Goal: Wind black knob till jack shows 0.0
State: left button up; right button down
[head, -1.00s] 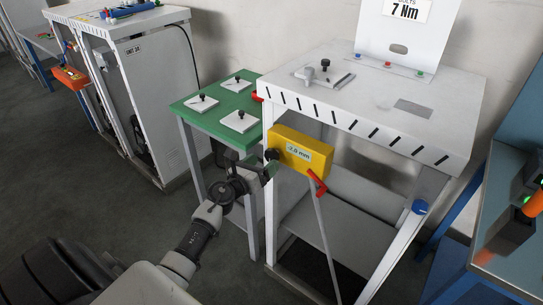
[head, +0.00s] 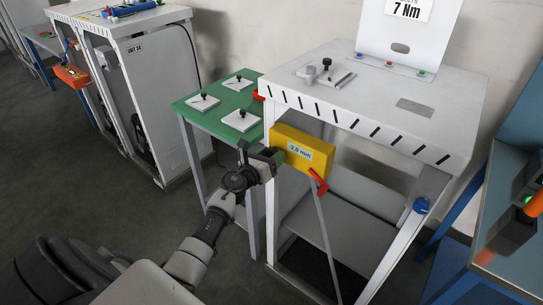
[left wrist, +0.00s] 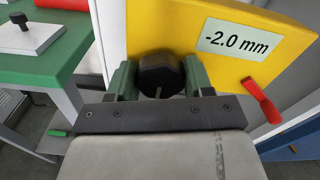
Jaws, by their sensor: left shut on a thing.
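The yellow jack box (head: 289,134) is on the front left leg of the white table. Its label reads -2.0 mm in the left wrist view (left wrist: 232,42). A red lever (head: 318,182) sticks out at its lower right. The black knob (left wrist: 160,74) is on the jack's left part, between the green-lined fingers of my left gripper (left wrist: 160,80). My left gripper is shut on the knob. In the head view the left gripper (head: 271,158) covers the knob. My right gripper is not in view.
A green table (head: 218,85) with several black-knobbed white plates stands left of the white table (head: 440,95). The white table's legs and a slanting grey rod (head: 326,235) are close to my left arm. A blue bench (head: 515,245) stands at the right.

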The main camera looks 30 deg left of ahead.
pick_arm(q)
jog(key=shift+n, duration=0.4)
jog(key=n+p, duration=0.1)
jog(key=n, duration=0.1)
jog(key=shift+n, duration=0.4)
jog(key=n+p, duration=0.1)
jog(key=n, duration=0.2)
jog(key=shift+n, duration=0.3)
jog(key=n+p, duration=0.1)
jog(key=n, duration=0.3)
jog(key=shift+f+n+p, duration=0.1)
jog(key=shift+n+p, duration=0.5)
jog(key=shift+n, duration=1.7)
jog(key=o, duration=0.9)
